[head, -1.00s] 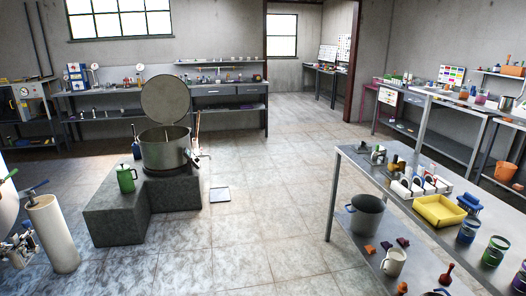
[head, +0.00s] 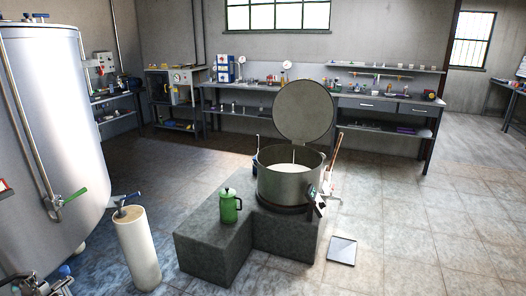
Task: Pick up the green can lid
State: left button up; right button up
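A green can (head: 229,208) with a dark handle on its right side stands upright on the low dark stone block.
A steel pot (head: 288,182) with its round cover (head: 304,110) raised stands on the block (head: 205,250), right of the can. A white cylinder (head: 136,250) and a large steel tank (head: 55,130) stand to the left. Open tiled floor lies right of the block.

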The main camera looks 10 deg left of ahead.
aim_at(228, 192)
jog(key=i+j+u, duration=0.1)
jog(key=i+u, duration=0.2)
jog(key=i, duration=0.3)
jog(key=i+u, duration=0.35)
jog(key=i, duration=0.25)
